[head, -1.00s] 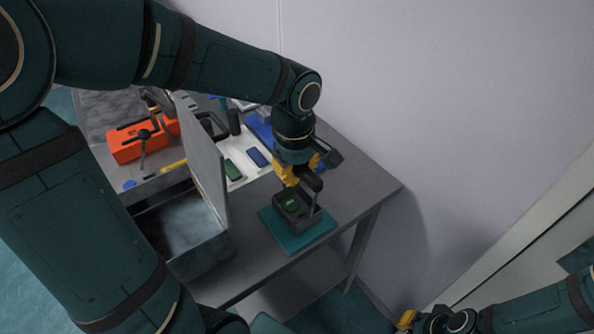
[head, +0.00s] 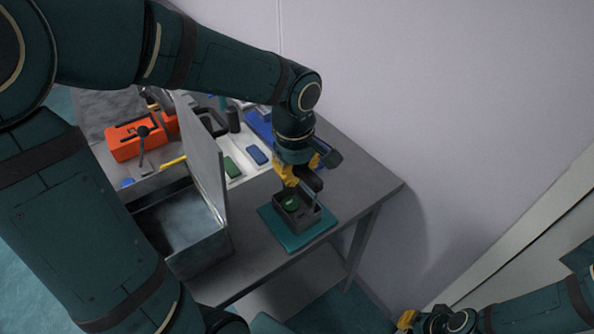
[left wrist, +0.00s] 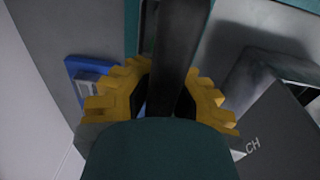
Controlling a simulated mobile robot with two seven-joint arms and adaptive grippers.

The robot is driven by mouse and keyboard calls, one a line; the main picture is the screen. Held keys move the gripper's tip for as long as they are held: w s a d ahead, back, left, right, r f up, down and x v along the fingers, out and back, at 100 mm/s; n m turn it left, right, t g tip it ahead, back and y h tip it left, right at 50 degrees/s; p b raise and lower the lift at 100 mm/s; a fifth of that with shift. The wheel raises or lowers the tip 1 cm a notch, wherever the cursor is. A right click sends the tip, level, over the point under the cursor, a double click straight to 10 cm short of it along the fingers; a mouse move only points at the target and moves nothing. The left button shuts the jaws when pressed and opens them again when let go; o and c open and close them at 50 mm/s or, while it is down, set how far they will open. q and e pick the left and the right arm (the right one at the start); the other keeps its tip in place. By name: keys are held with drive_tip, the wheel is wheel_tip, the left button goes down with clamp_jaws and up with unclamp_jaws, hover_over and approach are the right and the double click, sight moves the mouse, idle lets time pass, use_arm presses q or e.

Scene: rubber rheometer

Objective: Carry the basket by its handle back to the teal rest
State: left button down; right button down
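The basket (head: 307,222) is a small dark open box with a green piece (head: 291,204) inside. It is over the teal rest (head: 285,238), a flat square at the table's near right corner; it looks set down on it, though any small gap under it is hidden. My left gripper (head: 302,180) points down over the basket. In the left wrist view its yellow fingers (left wrist: 168,92) stand on both sides of the dark handle (left wrist: 183,45) and appear closed on it. My right gripper (head: 406,319) shows only partly at the bottom edge; its fingers are unclear.
An open metal box (head: 185,232) with a raised lid (head: 205,150) stands left of the rest. An orange device (head: 125,140), a white tray (head: 236,180) with green and blue pieces, and a blue item (left wrist: 88,75) are on the table. A wall rises behind.

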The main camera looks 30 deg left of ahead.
use_arm(q)
drive_tip(key=shift+f, duration=0.25)
drive_tip(key=c, duration=1.1)
unclamp_jaws()
drive_tip(key=shift+o, duration=0.2)
drive_tip(key=r, duration=1.2)
drive_tip(key=shift+s+a, duration=0.1)
drive_tip(key=shift+s, duration=0.2)
